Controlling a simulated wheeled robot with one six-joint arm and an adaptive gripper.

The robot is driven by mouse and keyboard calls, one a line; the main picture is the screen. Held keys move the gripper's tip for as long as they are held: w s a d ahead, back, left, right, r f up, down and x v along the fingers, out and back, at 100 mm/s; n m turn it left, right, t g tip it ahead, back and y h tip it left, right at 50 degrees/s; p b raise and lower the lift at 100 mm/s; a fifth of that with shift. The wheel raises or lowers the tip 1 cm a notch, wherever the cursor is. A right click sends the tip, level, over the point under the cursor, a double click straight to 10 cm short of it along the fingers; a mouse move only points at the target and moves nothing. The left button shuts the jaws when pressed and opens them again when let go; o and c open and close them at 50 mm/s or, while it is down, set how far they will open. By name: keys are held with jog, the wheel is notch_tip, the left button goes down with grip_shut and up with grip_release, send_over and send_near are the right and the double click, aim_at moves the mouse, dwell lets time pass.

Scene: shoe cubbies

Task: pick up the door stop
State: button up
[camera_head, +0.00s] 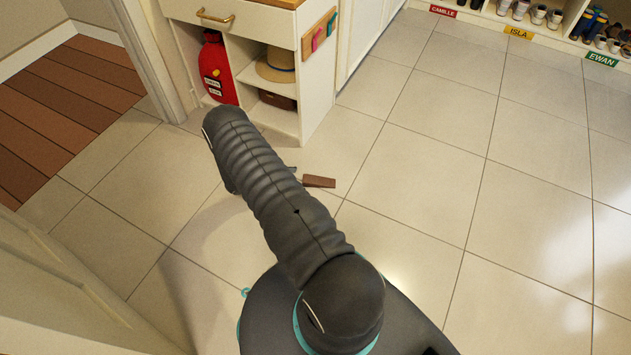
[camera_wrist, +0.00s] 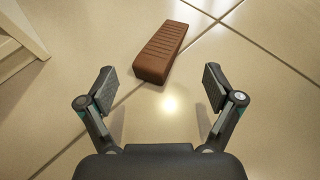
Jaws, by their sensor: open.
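The door stop (camera_wrist: 160,50) is a brown ribbed wedge lying on the tiled floor. In the wrist view it is at the top middle, beyond and between my fingertips, tilted a little to the right. My gripper (camera_wrist: 158,88) is open and empty, its two fingers spread wide with bare floor between them. In the head view the door stop (camera_head: 319,181) lies just right of my arm, in front of the white cabinet. My arm hides most of the gripper there; only a small dark tip shows beside the door stop.
Shoe cubbies with name labels (camera_head: 519,33) line the back right. A doorway to a wooden floor (camera_head: 60,110) is at left. The tiles at right are clear.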

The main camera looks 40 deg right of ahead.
aim_at(304, 180)
jog(key=shift+w+f+x, duration=0.1)
jog(key=shift+f+x, duration=0.1)
jog(key=shift+x, duration=1.3)
jog(key=shift+w+f+x, duration=0.15)
jog(key=shift+x, duration=1.35)
jog(key=shift+a, duration=0.1)
jog(key=c, duration=1.5)
